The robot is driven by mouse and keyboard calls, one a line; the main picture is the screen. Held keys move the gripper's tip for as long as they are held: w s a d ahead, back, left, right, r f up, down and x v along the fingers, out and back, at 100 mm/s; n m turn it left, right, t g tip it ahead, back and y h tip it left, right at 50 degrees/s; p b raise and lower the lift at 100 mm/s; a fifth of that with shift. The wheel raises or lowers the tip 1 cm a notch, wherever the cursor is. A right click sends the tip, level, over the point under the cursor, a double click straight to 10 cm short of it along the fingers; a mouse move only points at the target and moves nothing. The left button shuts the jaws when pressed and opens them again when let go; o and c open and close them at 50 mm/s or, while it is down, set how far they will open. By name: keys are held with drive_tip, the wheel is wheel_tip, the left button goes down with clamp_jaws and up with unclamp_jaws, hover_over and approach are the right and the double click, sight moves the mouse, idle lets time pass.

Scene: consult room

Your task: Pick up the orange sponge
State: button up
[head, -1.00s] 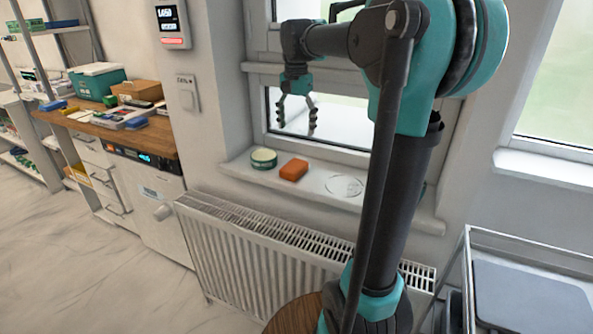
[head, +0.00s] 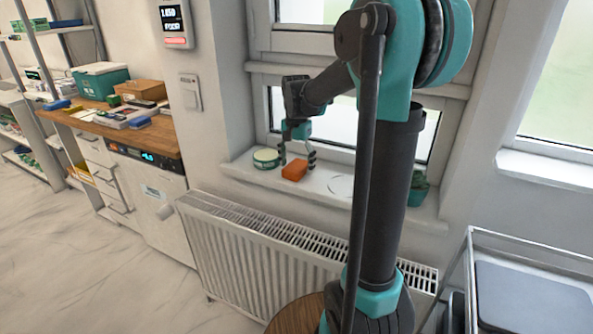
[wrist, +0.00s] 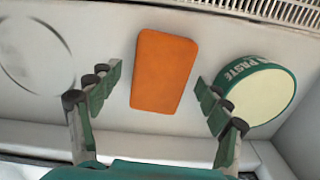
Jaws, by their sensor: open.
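The orange sponge (head: 294,170) lies flat on the white windowsill (head: 239,165). In the wrist view the sponge (wrist: 164,71) is a rounded orange block, upper middle, between and beyond my fingertips. My gripper (head: 297,158) points down over the sill, with its fingers spread on either side of the sponge. In the wrist view my gripper (wrist: 160,90) is open and empty, with a gap between each finger and the sponge. Whether the fingertips reach down to the sponge's height I cannot tell.
A round green tin with a cream lid (head: 265,158) stands close left of the sponge; it is near one finger in the wrist view (wrist: 258,90). A pale ring-shaped item (head: 341,187) lies right on the sill. The window is behind, the radiator (head: 260,250) below.

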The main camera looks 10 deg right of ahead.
sight(297, 165)
drive_tip(key=shift+f, duration=0.35)
drive_tip(key=shift+c, duration=0.3)
drive_tip(key=c, duration=0.8)
drive_tip(key=shift+r, duration=0.15)
wheel_tip(297, 165, up, 20)
drive_tip(key=shift+f, duration=0.1)
